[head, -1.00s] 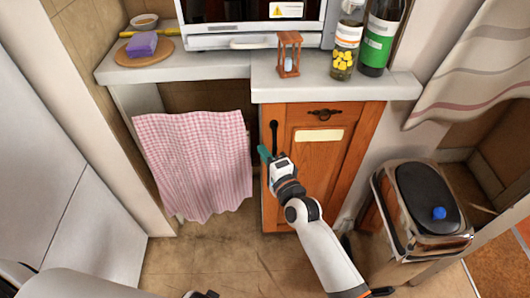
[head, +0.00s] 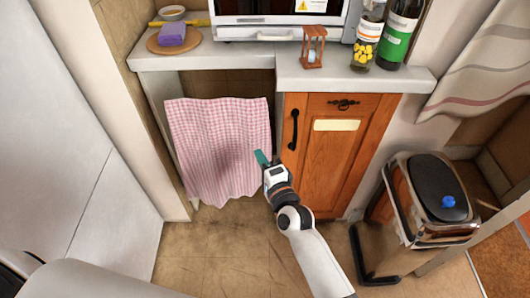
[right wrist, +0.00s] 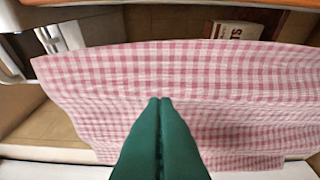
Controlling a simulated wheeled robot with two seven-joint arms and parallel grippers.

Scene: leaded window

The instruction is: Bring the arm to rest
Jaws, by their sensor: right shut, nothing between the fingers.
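My right gripper (head: 262,158) is shut and empty, its green fingers pressed together. In the head view it is in front of the right edge of the pink checked cloth (head: 215,145), left of the wooden cabinet door (head: 335,165). In the right wrist view the shut fingers (right wrist: 160,105) point toward the cloth (right wrist: 200,70); I cannot tell whether they touch it. My left gripper does not show.
The counter (head: 300,82) above carries an hourglass (head: 313,48), a jar (head: 366,42) and a green-labelled bottle (head: 397,38). A pedal bin (head: 440,190) with a blue knob stands at right. The floor (head: 205,262) before the cloth is clear.

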